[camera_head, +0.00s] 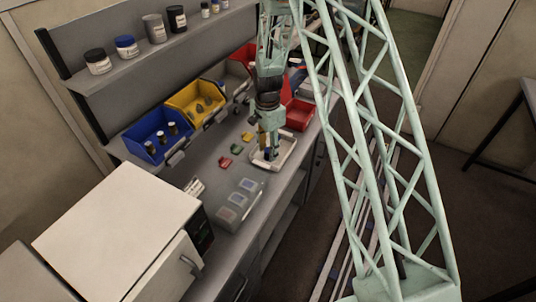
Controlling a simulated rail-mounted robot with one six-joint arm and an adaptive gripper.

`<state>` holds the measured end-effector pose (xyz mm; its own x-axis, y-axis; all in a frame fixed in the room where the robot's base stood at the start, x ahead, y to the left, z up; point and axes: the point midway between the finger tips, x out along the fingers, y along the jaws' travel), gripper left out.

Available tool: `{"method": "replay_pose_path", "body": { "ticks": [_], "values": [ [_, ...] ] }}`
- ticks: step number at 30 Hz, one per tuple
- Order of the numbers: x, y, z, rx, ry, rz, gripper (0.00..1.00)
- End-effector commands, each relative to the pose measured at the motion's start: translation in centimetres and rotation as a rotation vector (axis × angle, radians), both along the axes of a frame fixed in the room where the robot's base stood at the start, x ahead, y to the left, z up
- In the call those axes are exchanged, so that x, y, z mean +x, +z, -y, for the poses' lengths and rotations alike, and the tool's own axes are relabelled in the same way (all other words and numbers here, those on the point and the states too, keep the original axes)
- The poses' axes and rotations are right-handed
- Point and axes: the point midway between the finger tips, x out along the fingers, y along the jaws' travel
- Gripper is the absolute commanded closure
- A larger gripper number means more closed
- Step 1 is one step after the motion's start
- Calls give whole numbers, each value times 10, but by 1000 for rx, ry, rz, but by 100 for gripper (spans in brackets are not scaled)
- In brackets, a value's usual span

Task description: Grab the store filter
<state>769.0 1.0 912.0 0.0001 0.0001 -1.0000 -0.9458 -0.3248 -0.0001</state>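My gripper (270,153) points down at a white tray (287,160) on the grey bench. Its fingers are small and partly merge with the tray, so I cannot tell whether they are open or hold anything. Small red (225,162), green (237,149) and yellowish (247,136) pieces lie on the bench left of the tray. I cannot make out which thing is the store filter.
A blue bin (145,153) with dark bottles and a yellow bin (181,103) stand along the back. A red bin (299,117) is beyond the tray. Clear boxes (240,203) and a white cabinet (115,235) are nearer. A shelf (130,69) with jars hangs above.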

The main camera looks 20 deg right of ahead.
Motion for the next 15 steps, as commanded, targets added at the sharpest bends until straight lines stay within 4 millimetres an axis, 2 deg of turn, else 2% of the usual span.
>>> {"method": "replay_pose_path", "body": {
  "ticks": [13,15],
  "values": [
    [0,0,0,0,0,0,64],
    [0,0,0,0,0,0,70]
  ]
}}
